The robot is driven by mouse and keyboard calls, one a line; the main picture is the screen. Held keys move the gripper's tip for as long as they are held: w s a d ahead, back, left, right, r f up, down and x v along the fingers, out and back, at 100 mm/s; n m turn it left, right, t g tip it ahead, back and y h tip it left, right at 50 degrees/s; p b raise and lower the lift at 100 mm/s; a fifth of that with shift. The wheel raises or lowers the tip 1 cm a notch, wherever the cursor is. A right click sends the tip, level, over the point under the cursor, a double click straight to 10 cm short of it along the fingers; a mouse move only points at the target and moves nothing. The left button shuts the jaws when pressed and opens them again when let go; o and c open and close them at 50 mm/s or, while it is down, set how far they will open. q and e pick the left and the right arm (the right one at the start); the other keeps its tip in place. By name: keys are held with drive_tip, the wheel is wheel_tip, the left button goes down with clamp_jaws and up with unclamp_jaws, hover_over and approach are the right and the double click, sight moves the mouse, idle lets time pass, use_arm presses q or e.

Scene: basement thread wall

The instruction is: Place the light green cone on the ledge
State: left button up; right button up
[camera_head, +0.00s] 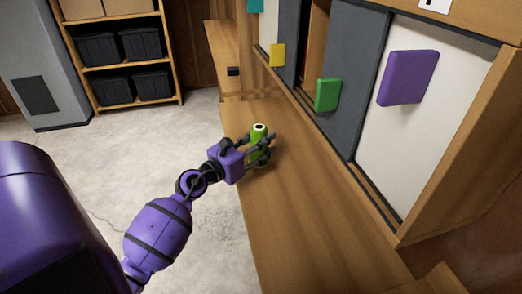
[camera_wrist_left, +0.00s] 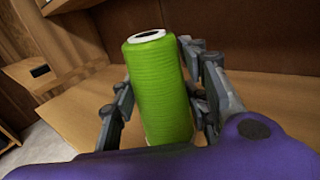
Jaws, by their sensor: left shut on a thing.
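The light green cone (camera_head: 259,130) is a ribbed thread spool with a white top and a dark hole. It stands upright at the wooden ledge (camera_head: 300,215) below the cabinet. My left gripper (camera_head: 262,148) is shut around it from the left. In the left wrist view the cone (camera_wrist_left: 160,90) fills the middle, with my left gripper's fingers (camera_wrist_left: 160,105) on both sides of it. The cone's lower end is hidden, so I cannot tell whether it touches the ledge. My right gripper is not in view.
A cabinet with sliding panels stands right of the ledge, with a green handle (camera_head: 328,94), a purple handle (camera_head: 408,78) and a yellow handle (camera_head: 277,55). A small dark block (camera_head: 233,71) is farther back. The near ledge is clear. Shelves hold black bins (camera_head: 99,49).

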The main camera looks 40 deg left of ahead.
use_arm(q)
wheel_tip(320, 180, down, 2)
drive_tip(key=shift+f, duration=0.1)
drive_tip(key=shift+s, duration=0.1)
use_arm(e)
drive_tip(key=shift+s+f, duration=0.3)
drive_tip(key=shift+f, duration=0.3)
use_arm(q)
drive_tip(key=shift+b, duration=0.3)
drive_tip(key=o, duration=1.3)
drive_tip(key=shift+c, duration=0.2)
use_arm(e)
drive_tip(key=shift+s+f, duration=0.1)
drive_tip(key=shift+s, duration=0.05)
